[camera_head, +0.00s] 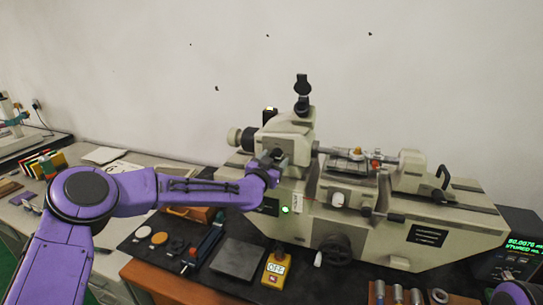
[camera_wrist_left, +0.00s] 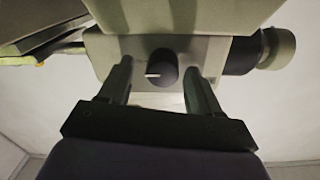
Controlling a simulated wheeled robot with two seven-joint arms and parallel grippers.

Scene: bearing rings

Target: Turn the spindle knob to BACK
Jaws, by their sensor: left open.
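The spindle knob (camera_wrist_left: 163,68) is a dark round knob on the pale front of the measuring machine (camera_head: 430,235). A white line on it points left in the left wrist view. My left gripper (camera_wrist_left: 160,74) is open, with one finger on each side of the knob; whether either finger touches it I cannot tell. In the head view the left gripper (camera_head: 273,163) is at the machine's headstock, and the knob is mostly hidden there. The knob's position labels cannot be read. My right gripper is not in view.
A yellow box marked OFF (camera_head: 276,268) and a grey plate (camera_head: 239,257) lie in front of the machine. Discs (camera_head: 143,232) lie on the dark mat at left. A display with green digits (camera_head: 519,250) stands at right. The machine's large handwheel (camera_head: 336,249) sticks out in front.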

